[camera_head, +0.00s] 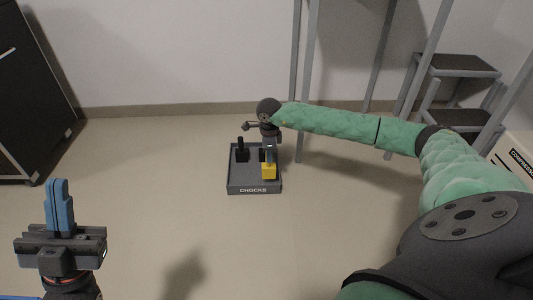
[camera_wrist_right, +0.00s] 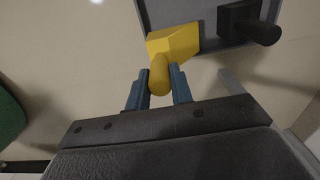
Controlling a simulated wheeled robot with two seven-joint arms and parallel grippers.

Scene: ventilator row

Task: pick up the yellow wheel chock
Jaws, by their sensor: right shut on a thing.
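The yellow wheel chock (camera_head: 268,171) is at the right side of a grey tray marked CHOCKS (camera_head: 236,188), which sits on the floor. My right gripper (camera_head: 268,152) is over the chock, coming from above. In the right wrist view the chock (camera_wrist_right: 175,42) shows its yellow handle between the two blue fingers of the right gripper (camera_wrist_right: 159,85), which is shut on it. I cannot tell whether the chock touches the tray floor. My left gripper (camera_head: 60,203) is at the lower left, away from the tray, with its blue fingers together and nothing between them.
A black chock (camera_head: 242,152) stands in the tray left of the yellow one; it also shows in the right wrist view (camera_wrist_right: 250,24). A dark cabinet (camera_head: 30,80) is at the left. A grey metal frame and steps (camera_head: 455,64) stand at the right. The floor left of the tray is clear.

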